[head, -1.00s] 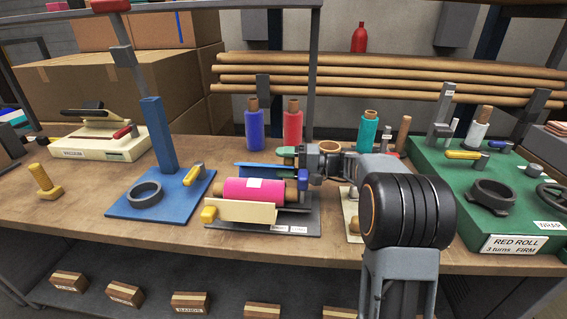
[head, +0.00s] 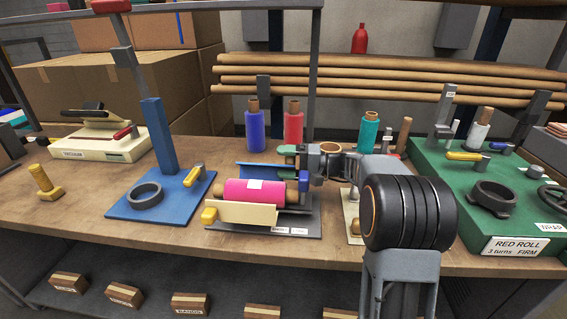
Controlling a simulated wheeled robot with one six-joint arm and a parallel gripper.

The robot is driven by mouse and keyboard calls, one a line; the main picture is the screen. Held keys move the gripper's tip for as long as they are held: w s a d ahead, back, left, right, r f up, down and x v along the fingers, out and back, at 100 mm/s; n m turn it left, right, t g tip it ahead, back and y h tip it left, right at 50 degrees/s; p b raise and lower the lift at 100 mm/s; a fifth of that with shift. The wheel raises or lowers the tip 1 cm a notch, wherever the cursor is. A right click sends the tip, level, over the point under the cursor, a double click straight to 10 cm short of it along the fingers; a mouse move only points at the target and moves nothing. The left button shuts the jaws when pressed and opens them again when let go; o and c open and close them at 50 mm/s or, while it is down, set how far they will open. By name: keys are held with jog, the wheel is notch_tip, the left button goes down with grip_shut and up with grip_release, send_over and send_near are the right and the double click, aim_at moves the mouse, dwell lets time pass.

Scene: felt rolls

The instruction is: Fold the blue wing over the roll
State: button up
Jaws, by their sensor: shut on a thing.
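A cream wing (head: 246,213) with a yellow knob (head: 209,215) stands along the roll's front side. My gripper (head: 296,158) is at the blue wing's right end, coming from the right. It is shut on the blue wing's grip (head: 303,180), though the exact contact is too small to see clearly.
A blue stand (head: 168,205) with a dark ring is left of the cradle. A green station (head: 487,213) is on the right. Blue, red (head: 293,128) and teal (head: 369,133) rolls stand behind. Bare bench lies along the front edge.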

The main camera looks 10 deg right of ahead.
jog(key=v, duration=1.6)
dwell(0.7)
dwell(0.5)
jog(key=s+a+r+p, duration=0.3)
jog(key=s+r+p, duration=0.2)
jog(key=s+r, duration=0.8)
jog(key=shift+s+a, duration=0.2)
jog(key=shift+s, duration=0.05)
